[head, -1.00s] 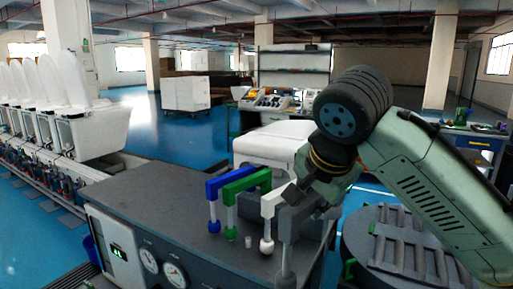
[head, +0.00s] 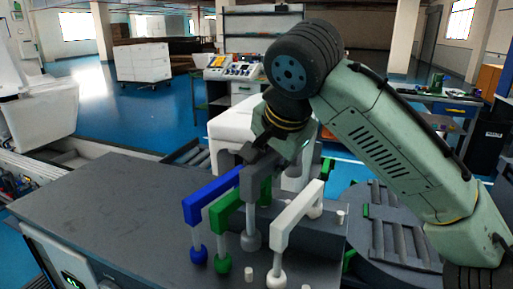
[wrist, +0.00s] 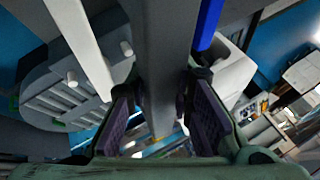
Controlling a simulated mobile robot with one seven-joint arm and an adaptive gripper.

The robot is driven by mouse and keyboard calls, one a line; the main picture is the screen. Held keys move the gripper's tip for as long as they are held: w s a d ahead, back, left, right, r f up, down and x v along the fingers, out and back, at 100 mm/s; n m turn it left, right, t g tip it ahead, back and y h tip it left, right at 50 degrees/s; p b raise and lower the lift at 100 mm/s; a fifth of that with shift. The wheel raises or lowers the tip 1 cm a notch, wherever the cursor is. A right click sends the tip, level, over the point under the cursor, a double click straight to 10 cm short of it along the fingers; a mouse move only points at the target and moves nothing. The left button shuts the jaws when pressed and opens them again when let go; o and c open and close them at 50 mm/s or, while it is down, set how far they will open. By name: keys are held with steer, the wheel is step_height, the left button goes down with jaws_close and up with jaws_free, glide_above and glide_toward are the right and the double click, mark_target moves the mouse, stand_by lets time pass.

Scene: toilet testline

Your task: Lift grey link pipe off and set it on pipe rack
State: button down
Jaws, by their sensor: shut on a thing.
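My gripper (head: 262,152) is shut on the grey link pipe (head: 250,213), gripping its upper bar. The pipe's leg hangs down with a round knob at its lower end, between the green and white link pipes in the picture. In the wrist view the grey pipe (wrist: 165,60) runs between my two fingers (wrist: 160,120). Its other leg is hidden in the head view. A round dark grey platform with raised bars (head: 398,240) stands at the right; I cannot tell whether it is the pipe rack.
A blue link pipe (head: 210,195), a green one (head: 222,225) and a white one (head: 290,222) stand close together on the dark grey bench (head: 110,210). Short pale stubs (head: 249,273) stick up near them. A white toilet part (head: 230,125) lies behind. The bench's left top is clear.

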steer(key=shift+w+a, duration=0.25)
steer(key=shift+w, duration=0.25)
steer(key=shift+s+d+f+b, duration=0.1)
steer(key=shift+s+f+b, duration=0.05)
steer(key=shift+f+b, duration=0.65)
step_height(320, 180, down, 5)
steer(key=b, duration=0.3)
steer(key=shift+r+b, duration=0.15)
steer(key=shift+b, duration=0.15)
steer(key=shift+s, duration=0.1)
steer(key=shift+f+b, duration=1.15)
steer(key=shift+f, duration=0.55)
stand_by(0.5)
steer(key=c, duration=1.3)
jaws_free()
steer(key=shift+c, duration=0.2)
steer(key=v, duration=1.2)
